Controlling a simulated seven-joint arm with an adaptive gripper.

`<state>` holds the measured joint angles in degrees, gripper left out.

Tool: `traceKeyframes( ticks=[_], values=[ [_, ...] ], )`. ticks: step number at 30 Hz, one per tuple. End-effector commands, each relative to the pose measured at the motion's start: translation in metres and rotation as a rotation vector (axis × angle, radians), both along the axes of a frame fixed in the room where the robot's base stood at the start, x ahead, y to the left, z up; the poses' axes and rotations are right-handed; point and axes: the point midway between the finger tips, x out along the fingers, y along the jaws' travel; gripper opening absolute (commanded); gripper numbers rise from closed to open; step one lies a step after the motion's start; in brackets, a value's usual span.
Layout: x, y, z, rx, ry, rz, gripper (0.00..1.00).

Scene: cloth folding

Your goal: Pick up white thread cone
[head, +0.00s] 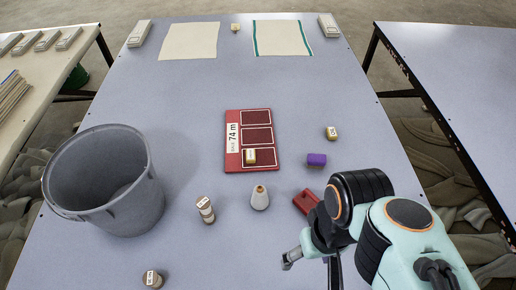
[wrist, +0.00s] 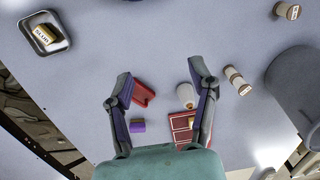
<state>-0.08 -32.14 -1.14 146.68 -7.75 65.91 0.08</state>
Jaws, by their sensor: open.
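In the head view my arm hides most of the gripper. The height of the fingers above the cone is hard to tell.
A red object (head: 306,201) and a purple block (head: 316,159) lie right of the cone. Cloth pieces (head: 190,41) lie at the far end.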

Motion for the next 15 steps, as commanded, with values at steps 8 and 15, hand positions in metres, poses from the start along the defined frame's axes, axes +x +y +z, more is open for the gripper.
traceKeyframes(
  ticks=[8, 15],
  values=[
    [0.0000, 0.0000, 0.0000, 0.000, 0.000, 0.000, 0.48],
    [0.0029, 0.0003, 0.0001, 0.001, -0.020, 0.071, 0.48]
  ],
)
